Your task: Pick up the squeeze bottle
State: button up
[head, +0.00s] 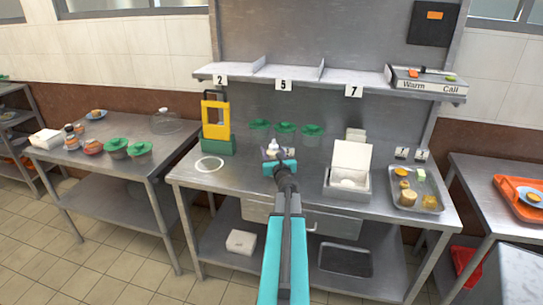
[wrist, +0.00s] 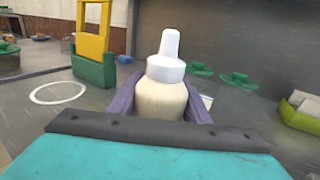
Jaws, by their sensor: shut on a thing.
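The squeeze bottle (wrist: 162,98) has a cream body and a white cap with a pointed nozzle. In the wrist view it stands upright between the purple fingers of my gripper (wrist: 160,108), which are shut on it. In the head view the bottle (head: 273,145) shows as a small white tip just beyond my gripper (head: 272,154), over the middle of the steel table. My gripper hides the bottle's lower part, and I cannot tell whether its base touches the table.
A yellow and green stand (head: 217,130) and a white ring mark (head: 209,164) are to the left. Green-lidded containers (head: 286,128) are behind. An open white box (head: 350,165) and a metal tray (head: 416,189) with food pieces are to the right. A shelf (head: 320,78) hangs above.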

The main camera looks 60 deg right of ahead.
jog(key=s+a+r, duration=0.1)
jog(key=s+a, duration=0.1)
jog(key=s, duration=0.4)
jog(key=s+a+r+p, duration=0.1)
jog(key=s+a+r, duration=0.1)
jog(key=s, duration=0.4)
jog(key=shift+s+a, duration=0.3)
jog(key=shift+a, duration=0.3)
jog(key=p, duration=0.3)
jog(key=shift+s+a+r, duration=0.1)
jog(key=shift+s, duration=0.25)
jog(key=p, duration=0.3)
jog(key=shift+s+a, duration=0.2)
jog(key=shift+s, duration=0.2)
jog(key=shift+s+a+p, duration=0.1)
jog(key=shift+s+p, duration=0.15)
jog(key=shift+p, duration=0.8)
jog(key=shift+s, duration=0.15)
